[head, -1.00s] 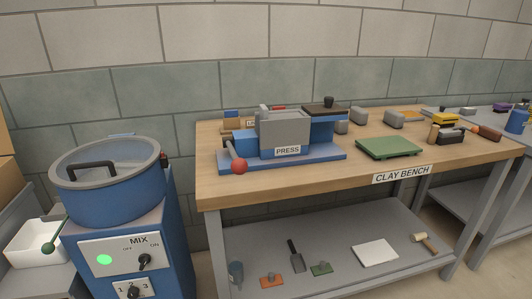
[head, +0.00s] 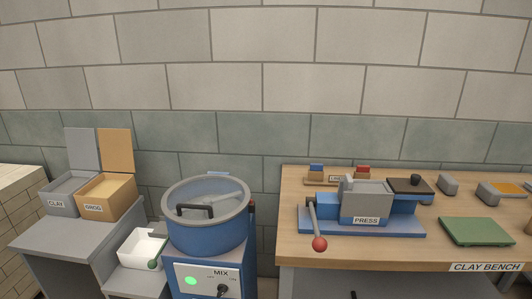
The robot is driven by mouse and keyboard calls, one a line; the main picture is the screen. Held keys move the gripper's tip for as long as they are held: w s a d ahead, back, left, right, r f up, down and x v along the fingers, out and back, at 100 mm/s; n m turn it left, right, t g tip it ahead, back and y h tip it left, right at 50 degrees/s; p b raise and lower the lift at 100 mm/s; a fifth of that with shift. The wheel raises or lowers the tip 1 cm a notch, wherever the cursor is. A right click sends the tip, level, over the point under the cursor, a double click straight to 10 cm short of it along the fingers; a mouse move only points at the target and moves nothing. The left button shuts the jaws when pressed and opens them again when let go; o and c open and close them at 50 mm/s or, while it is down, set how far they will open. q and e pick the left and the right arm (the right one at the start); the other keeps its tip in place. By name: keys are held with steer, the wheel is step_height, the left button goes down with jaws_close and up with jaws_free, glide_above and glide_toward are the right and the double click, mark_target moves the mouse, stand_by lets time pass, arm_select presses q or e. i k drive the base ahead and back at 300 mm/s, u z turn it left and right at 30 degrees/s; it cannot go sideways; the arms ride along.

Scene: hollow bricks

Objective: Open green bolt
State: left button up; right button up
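No part that I can clearly tell as a green bolt shows in the head view. A dark green ball knob (head: 153,264) sits at the left side of the blue mixer (head: 205,239), in front of a white bin (head: 134,246). A thin rod seems to run up from the knob toward the mixer; whether this is a bolt I cannot tell. A green light (head: 193,281) glows on the mixer's MIX panel. Neither of my grippers is in view.
The wooden clay bench (head: 290,247) on the right bears a blue press (head: 410,229) with a red-knobbed lever (head: 319,243) and a green board (head: 476,231). Open clay (head: 58,203) and grog (head: 93,209) boxes stand on a grey table (head: 60,238) at left.

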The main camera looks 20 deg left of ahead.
mark_target(152, 264)
steer(key=u, duration=1.3)
steer(key=i, duration=0.4)
steer(key=z, duration=0.75)
